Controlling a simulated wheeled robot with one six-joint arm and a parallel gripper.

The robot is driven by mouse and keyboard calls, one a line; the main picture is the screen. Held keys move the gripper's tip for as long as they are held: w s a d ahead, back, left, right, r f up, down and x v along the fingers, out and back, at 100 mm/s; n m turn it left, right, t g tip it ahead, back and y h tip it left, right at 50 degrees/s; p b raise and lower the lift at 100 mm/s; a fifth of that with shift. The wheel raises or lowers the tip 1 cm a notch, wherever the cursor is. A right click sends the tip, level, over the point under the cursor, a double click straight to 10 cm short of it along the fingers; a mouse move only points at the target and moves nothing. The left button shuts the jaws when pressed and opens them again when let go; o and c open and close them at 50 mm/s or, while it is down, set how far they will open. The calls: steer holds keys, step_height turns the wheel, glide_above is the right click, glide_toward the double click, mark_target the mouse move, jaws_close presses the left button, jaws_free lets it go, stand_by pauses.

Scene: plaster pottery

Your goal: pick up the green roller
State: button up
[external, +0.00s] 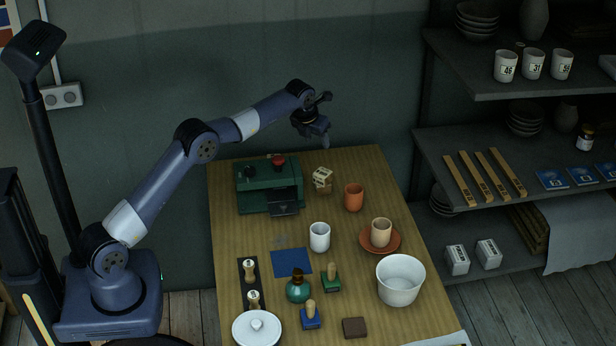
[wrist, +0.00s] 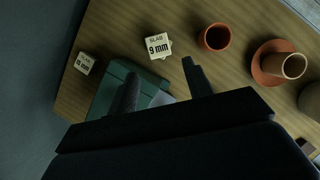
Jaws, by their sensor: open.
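A dark green machine with a red knob (external: 270,182), perhaps the green roller, stands at the back left of the wooden table. In the wrist view its green body (wrist: 108,88) is partly hidden behind my gripper. My gripper (external: 320,132) is open and empty, high above the table's back edge, to the right of the machine and clear of it. Its two spread fingers show in the wrist view (wrist: 160,85), with a white block marked 9 mm (wrist: 158,46) just beyond them.
Small blocks (external: 322,175) and an orange cup (external: 354,198) stand right of the machine. A block marked 13 mm (wrist: 84,63) lies left in the wrist view. A white cup (external: 320,237), blue square (external: 291,263), stamps and a white bowl (external: 400,282) are nearer the front.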

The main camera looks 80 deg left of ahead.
steer(key=s+d+n+t+h+b, duration=0.35)
steer(key=d+n+h, duration=0.4)
steer(key=d, duration=0.85)
steer(key=s+d+n+t+h+b, duration=0.25)
steer(key=s+d+n+h, duration=0.2)
steer(key=d+n, duration=0.85)
steer(key=m, duration=0.3)
glide_toward(336, 282)
steer(key=w+d+r, duration=0.2)
steer(key=w, duration=0.1)
steer(key=shift+w+d+p, duration=0.25)
steer(key=shift+d+p, duration=0.05)
steer(key=shift+d, duration=0.05)
steer(key=p+x, duration=0.1)
steer(key=x, duration=0.3)
steer(key=shift+s+d, duration=0.15)
steer(key=shift+d, duration=0.05)
steer(key=shift+w+d+f, duration=0.3)
steer(key=shift+w, duration=0.05)
steer(key=shift+c, duration=0.5)
